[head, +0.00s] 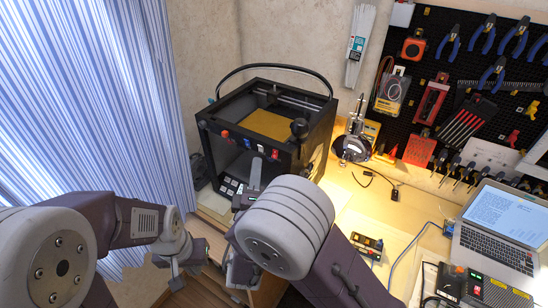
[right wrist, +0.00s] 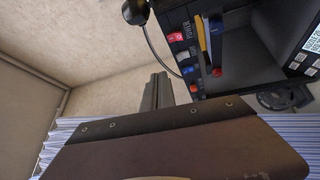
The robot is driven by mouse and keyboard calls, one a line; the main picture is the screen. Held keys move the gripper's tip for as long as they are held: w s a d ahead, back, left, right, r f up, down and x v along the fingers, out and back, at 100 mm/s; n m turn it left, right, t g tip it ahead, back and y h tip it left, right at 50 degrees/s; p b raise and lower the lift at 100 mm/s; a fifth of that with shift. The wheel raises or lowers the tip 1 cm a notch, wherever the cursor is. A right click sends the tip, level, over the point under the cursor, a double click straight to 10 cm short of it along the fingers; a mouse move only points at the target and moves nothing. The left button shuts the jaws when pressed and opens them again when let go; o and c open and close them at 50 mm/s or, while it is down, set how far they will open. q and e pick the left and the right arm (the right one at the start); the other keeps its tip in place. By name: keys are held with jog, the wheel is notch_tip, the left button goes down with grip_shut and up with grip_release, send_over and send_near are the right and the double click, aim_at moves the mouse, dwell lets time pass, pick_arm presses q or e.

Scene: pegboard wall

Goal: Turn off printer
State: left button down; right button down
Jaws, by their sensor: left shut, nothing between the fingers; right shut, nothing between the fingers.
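In the right wrist view the red switch beside the word POWER (right wrist: 176,37) shows at the end of the row. My right gripper (head: 256,165) is shut and empty in front of the printer; its fingers (right wrist: 158,88) appear apart from the switches. My left gripper (head: 190,262) is shut and empty, lower and left of the printer.
A blue striped curtain (head: 90,100) hangs at the left. A pegboard (head: 445,60) with tools covers the back wall. A laptop (head: 500,235) and small electronics lie on the right of the bench. The bench middle holds cables and small parts.

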aim_at(275, 154)
jog(key=shift+w+d+f+b, duration=0.3)
jog(key=shift+w+d+f, duration=0.15)
jog(key=shift+w, duration=0.25)
jog(key=shift+w+d+f+b, duration=0.35)
jog(key=shift+w+d, duration=0.25)
jog(key=shift+w, duration=0.15)
jog(key=shift+w+d+f+b, duration=0.25)
jog(key=shift+w+d+f, duration=0.2)
jog(key=shift+w, duration=0.25)
dwell(0.4)
jog(key=shift+w+d+f+b, duration=0.1)
jog(key=shift+d+f+b, duration=0.1)
jog(key=shift+b, duration=0.2)
jog(key=shift+w+d+r, duration=0.1)
jog(key=shift+w, duration=0.1)
jog(key=shift+w+d+f+b, duration=0.15)
jog(key=shift+w+f+b, duration=0.05)
jog(key=shift+b, duration=0.35)
jog(key=shift+d+b, duration=0.1)
jog(key=shift+b, duration=0.2)
dwell(0.9)
